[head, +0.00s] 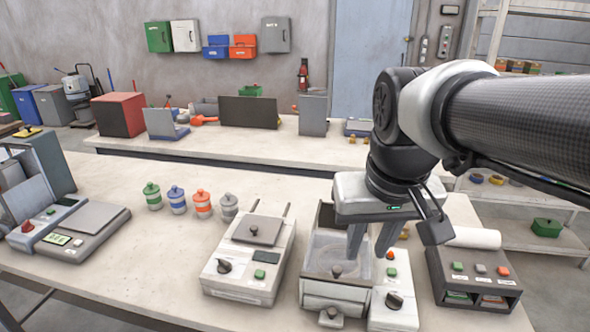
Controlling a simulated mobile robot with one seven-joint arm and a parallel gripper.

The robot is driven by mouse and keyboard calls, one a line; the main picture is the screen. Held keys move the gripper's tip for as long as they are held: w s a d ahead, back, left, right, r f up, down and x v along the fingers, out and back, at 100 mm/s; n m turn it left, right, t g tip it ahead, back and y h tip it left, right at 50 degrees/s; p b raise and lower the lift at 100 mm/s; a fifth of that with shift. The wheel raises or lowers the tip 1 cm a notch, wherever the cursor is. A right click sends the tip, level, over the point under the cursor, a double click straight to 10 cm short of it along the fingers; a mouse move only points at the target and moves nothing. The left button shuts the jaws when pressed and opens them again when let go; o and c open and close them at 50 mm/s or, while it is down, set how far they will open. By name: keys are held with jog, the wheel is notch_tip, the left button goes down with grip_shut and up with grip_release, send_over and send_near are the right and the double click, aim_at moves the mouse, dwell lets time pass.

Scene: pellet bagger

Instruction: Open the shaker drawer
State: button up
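The shaker (313,287) is a white machine near the front edge of the table, right of centre. It has a clear-topped bay with a dark knob (337,271) and a panel with red and green buttons and a dark dial (394,300). A low drawer front (345,306) with a pale pull (331,317) shows at its front; the drawer looks shut. My gripper (369,256) hangs over the shaker's right part, fingers pointing down and apart, with nothing seen between them. It covers part of the bay and panel.
A similar white machine (236,279) with a dial stands left of the shaker. A dark button box (471,268) and a white roll (473,238) are close on the right. Several coloured jars (203,204) stand behind left. The table front left of the machines is clear.

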aim_at(333, 311)
jog(key=w+a+f+g+b, duration=0.2)
jog(key=w+f+g+b, duration=0.2)
jog(key=w+f+b, duration=0.55)
jog(key=f, duration=1.3)
jog(key=w+f+b, duration=0.1)
jog(key=f, duration=0.5)
jog(key=shift+d+f, duration=0.2)
jog(key=shift+f, duration=0.15)
grip_shut()
